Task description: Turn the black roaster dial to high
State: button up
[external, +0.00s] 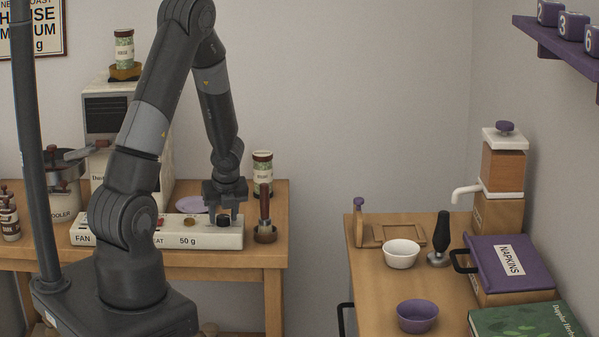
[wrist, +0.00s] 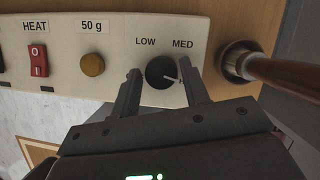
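The black roaster dial (wrist: 158,73) is on the white control panel, which shows in the external view (external: 190,239). In the wrist view its white pointer faces right and slightly down, below the MED label (wrist: 183,43). The LOW label (wrist: 146,42) is at its upper left. No HIGH label is visible; my gripper covers that part of the panel. My gripper (wrist: 160,70) is open with one finger on each side of the dial. A gap shows on the left; I cannot tell whether the right finger touches. In the external view my gripper (external: 225,204) is over the dial (external: 223,220).
A tan round button (wrist: 92,64) under the 50 g label and a red HEAT switch (wrist: 38,60) lie left of the dial. A wooden-handled tool (external: 264,206) stands upright in a holder close to the panel's right end. The roaster (external: 105,105) is behind.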

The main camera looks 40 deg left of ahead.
jog(key=shift+o, duration=1.3)
jog(key=v, duration=1)
jog(key=shift+r, duration=0.4)
jog(key=shift+s+d, duration=0.1)
jog(key=shift+d, duration=0.05)
